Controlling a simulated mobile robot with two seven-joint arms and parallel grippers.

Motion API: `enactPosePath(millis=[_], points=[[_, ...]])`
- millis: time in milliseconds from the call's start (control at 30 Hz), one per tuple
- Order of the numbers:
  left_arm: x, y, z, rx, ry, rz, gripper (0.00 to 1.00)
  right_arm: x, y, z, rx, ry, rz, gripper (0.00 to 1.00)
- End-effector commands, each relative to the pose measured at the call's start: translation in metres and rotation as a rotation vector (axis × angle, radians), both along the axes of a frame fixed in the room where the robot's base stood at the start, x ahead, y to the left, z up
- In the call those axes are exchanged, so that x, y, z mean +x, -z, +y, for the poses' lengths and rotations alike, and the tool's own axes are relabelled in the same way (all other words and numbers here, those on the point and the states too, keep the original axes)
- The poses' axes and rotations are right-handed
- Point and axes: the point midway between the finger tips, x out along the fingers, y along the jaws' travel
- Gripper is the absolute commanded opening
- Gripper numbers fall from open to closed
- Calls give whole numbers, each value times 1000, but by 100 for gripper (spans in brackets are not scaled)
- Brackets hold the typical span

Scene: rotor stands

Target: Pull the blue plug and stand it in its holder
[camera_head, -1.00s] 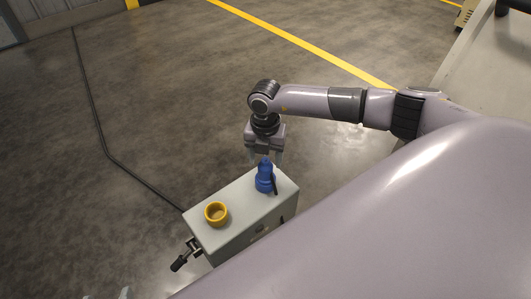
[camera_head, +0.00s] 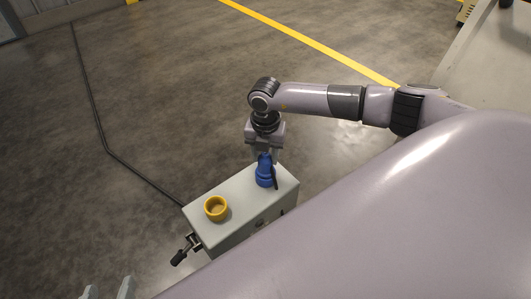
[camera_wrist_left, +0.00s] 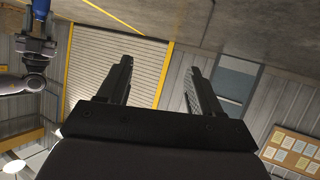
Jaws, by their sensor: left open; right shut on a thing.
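The blue plug (camera_head: 265,174) stands upright near the right end of the top of a grey box (camera_head: 240,200). Whether it sits in a socket is hidden. My right gripper (camera_head: 264,157) comes down from above and is shut on the plug's upper part. The yellow round holder (camera_head: 216,208) stands empty on the box top, left of the plug. My left gripper (camera_head: 108,290) is open and empty at the bottom left, away from the box. Its two fingers (camera_wrist_left: 160,85) show apart in the left wrist view, with the blue plug (camera_wrist_left: 40,7) at the top left edge.
A black-handled lever or clamp (camera_head: 184,254) sticks out from the box's left end. A dark cable (camera_head: 105,140) runs along the floor to the box. My own body covers the lower right.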

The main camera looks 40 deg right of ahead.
Motion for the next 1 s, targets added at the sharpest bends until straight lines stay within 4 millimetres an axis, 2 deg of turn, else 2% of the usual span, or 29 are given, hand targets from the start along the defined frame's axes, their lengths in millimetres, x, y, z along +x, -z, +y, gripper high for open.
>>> enactPosePath(millis=[33, 133, 1000], points=[[0, -6, 2, 9, -3, -3, 65, 0, -7, 0, 0, 0, -1, 16], [0, -8, 7, 36, -12, -4, 65, 0, -14, 0, 0, 0, -1, 16], [-17, 6, 41, 95, -79, 97, 65, 0, -66, 0, 0, 0, -1, 16]])
